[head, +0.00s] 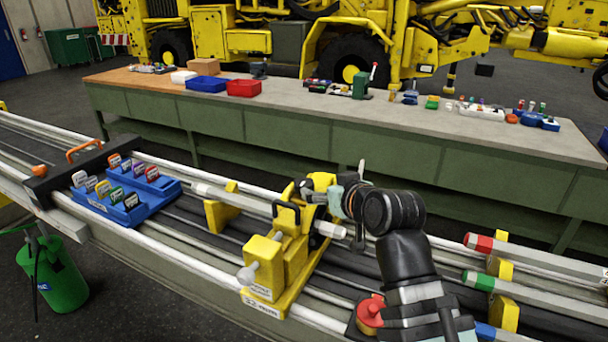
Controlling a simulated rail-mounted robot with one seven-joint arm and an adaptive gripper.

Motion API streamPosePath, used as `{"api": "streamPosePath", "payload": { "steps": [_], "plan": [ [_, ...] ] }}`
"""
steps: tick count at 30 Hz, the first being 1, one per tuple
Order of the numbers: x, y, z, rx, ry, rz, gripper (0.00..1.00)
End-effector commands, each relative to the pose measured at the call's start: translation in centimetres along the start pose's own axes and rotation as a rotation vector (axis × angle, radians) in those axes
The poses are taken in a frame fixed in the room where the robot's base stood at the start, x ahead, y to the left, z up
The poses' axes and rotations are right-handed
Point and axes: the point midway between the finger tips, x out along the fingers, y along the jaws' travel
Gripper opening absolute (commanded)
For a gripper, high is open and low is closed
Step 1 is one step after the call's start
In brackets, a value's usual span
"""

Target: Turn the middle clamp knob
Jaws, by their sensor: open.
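A yellow clamp (283,268) stands across the rails in the middle of the head view. A grey knob (262,249) sticks out on its near left side, and a black looped part stands on its upper end. A grey rod (235,201) runs along the rails into the clamp area. My gripper (308,191) is at the far upper end of the clamp, close to its yellow upper part (320,181). It is open, but its fingers are small and partly hidden against the clamp. I cannot tell whether they touch it or surround a knob there.
A blue rack (165,188) with labelled pieces sits on the rails at left. A red button (371,311) is beside my arm. Rods with red (480,243) and green (478,282) ends lie at right. A long workbench (330,110) with bins stands behind.

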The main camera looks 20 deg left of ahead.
Motion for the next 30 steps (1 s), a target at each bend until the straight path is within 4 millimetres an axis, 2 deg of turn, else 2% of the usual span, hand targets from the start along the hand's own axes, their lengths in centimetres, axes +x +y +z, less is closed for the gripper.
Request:
{"api": "streamPosePath", "payload": {
  "steps": [10, 30],
  "plan": [
    [3.9, -0.1, -0.2, -0.001, -0.004, -0.001, 0.81],
    [6.2, -0.1, -0.5, 0.001, -0.003, -0.001, 0.81]
  ]
}}
